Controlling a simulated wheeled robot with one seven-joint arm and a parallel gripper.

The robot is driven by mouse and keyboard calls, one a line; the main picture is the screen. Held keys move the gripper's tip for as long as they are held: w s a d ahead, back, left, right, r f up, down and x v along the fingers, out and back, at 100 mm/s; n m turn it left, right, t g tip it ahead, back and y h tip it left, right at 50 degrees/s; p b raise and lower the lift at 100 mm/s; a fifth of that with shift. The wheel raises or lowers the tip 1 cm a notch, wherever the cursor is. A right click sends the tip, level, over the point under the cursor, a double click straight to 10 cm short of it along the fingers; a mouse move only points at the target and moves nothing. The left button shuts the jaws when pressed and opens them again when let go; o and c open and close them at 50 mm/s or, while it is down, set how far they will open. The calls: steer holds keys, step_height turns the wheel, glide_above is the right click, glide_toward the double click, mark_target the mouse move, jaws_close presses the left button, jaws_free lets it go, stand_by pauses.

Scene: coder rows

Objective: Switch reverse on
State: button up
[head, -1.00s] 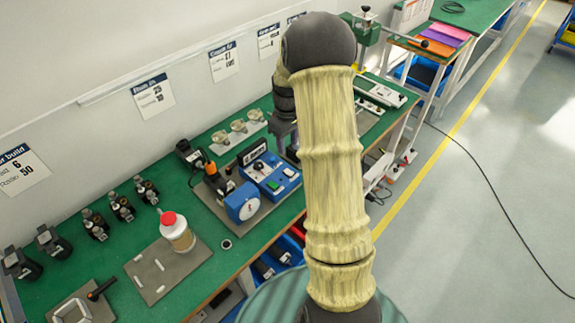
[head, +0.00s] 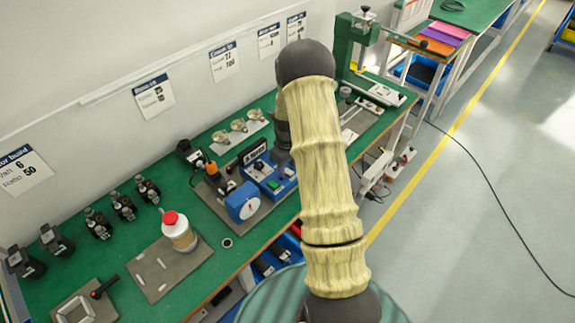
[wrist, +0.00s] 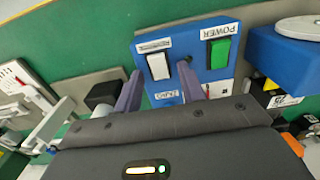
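A blue control box (head: 270,176) stands on the green bench; it also shows in the wrist view (wrist: 222,78). In the wrist view it carries a white rocker switch (wrist: 158,66) under a small label I cannot read, and a green rocker switch (wrist: 220,52) labelled POWER. My gripper (wrist: 159,68) is open, its two purple-grey fingers apart, with the white rocker between their tips in the picture. I cannot tell whether a finger touches the box. In the head view my arm hides the fingers and part of the box.
A blue unit with a round white dial (head: 243,202) sits left of the box. A red-capped bottle (head: 179,231) stands farther left on a grey plate. Several glass-topped dials (head: 238,125) lie behind. A green press (head: 352,45) stands to the right.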

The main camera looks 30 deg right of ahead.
jaws_close()
steer(key=shift+s+d+f+t+y+b, duration=0.25)
steer(key=shift+t+b, duration=0.55)
steer(key=shift+b, duration=0.4)
steer(key=shift+s+r+t+y+b, duration=0.15)
steer(key=shift+t+y+b, duration=0.1)
steer(key=shift+t+b, duration=0.25)
steer(key=shift+a, duration=0.1)
jaws_free()
steer(key=shift+r, duration=0.1)
steer(key=shift+r, duration=0.1)
steer(key=v, duration=1.7)
steer(key=shift+b, duration=0.3)
